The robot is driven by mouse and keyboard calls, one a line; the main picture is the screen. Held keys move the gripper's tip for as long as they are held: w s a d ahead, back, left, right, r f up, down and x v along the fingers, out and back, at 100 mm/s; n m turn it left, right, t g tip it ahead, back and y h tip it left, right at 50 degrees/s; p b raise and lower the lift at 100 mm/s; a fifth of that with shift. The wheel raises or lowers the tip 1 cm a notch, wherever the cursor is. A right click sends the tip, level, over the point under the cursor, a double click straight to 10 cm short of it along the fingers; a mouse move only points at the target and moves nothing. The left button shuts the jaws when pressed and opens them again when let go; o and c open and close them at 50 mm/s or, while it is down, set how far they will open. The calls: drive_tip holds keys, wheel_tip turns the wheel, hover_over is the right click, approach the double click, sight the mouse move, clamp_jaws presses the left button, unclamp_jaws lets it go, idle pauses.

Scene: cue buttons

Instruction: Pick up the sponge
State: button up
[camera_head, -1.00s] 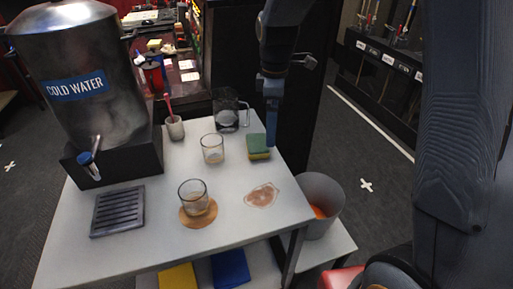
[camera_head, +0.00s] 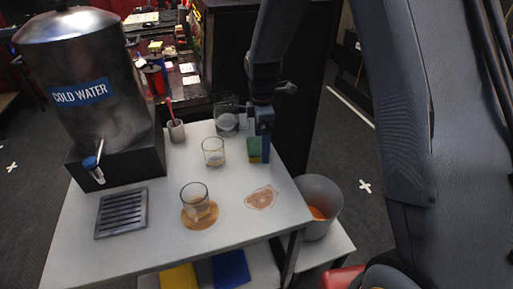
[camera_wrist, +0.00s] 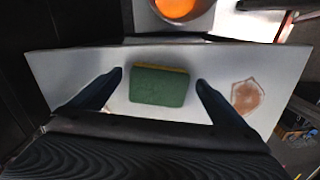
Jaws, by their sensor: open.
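The sponge (camera_wrist: 158,87) is green on top with a yellow layer below. In the wrist view it lies between the two dark fingers of my open gripper (camera_wrist: 160,88), with a gap on each side. In the head view the sponge (camera_head: 254,146) is at the table's right back edge, partly hidden by my gripper (camera_head: 262,158). The gripper is close over it and holds nothing.
A pitcher (camera_head: 227,120) stands just behind my gripper. A glass (camera_head: 213,151) is left of the sponge, another glass (camera_head: 195,197) on a coaster. A brown stain (camera_head: 262,197) marks the table (camera_head: 235,225). A bin (camera_head: 320,205) stands at the right.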

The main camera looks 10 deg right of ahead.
drive_tip(key=shift+f, duration=0.1)
drive_tip(key=c, duration=1.1)
wheel_tip(320, 180, up, 10)
drive_tip(key=b, duration=0.2)
